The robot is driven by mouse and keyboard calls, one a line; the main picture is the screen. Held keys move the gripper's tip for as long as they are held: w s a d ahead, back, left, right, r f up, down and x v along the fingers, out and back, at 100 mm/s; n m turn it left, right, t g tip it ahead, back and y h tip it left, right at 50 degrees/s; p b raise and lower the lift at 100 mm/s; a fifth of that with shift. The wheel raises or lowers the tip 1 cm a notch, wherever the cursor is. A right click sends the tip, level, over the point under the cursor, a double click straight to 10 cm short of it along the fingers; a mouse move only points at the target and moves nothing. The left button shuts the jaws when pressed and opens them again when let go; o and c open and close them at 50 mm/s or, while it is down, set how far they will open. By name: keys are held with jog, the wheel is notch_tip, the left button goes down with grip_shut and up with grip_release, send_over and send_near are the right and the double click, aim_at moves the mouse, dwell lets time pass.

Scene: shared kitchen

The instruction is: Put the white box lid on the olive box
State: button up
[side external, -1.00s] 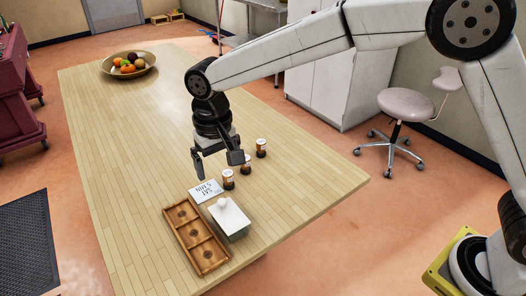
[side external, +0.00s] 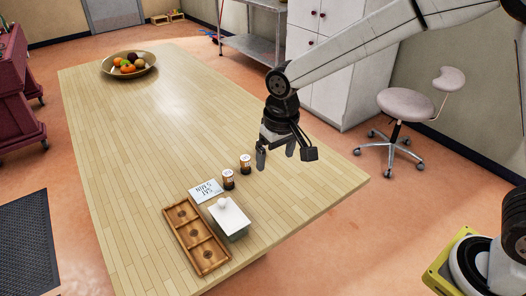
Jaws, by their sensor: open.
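The white box lid (side external: 230,214) with its round knob lies level on top of a box (side external: 239,236) near the table's front edge. Only a thin, dark grey-green strip of the box's side shows under the lid; I cannot tell if the lid is fully seated. My gripper (side external: 285,158) is open, with nothing seen between its fingers. It is above the table's right side, up and to the right of the lid and apart from it.
A wooden tray (side external: 193,229) with three compartments lies left of the box. A printed card (side external: 206,191) lies behind it. Two small jars (side external: 228,180) (side external: 245,164) stand between card and gripper. A fruit bowl (side external: 129,74) is at the far end; the table's middle is clear.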

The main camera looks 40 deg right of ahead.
jog(key=s+d+f+t, duration=0.1)
jog(key=s+d+f, duration=0.3)
jog(key=s+d, duration=0.9)
jog(key=shift+s+d+f+t, duration=0.15)
jog(key=shift+s+d+t, duration=0.15)
jog(key=shift+s+d, duration=0.15)
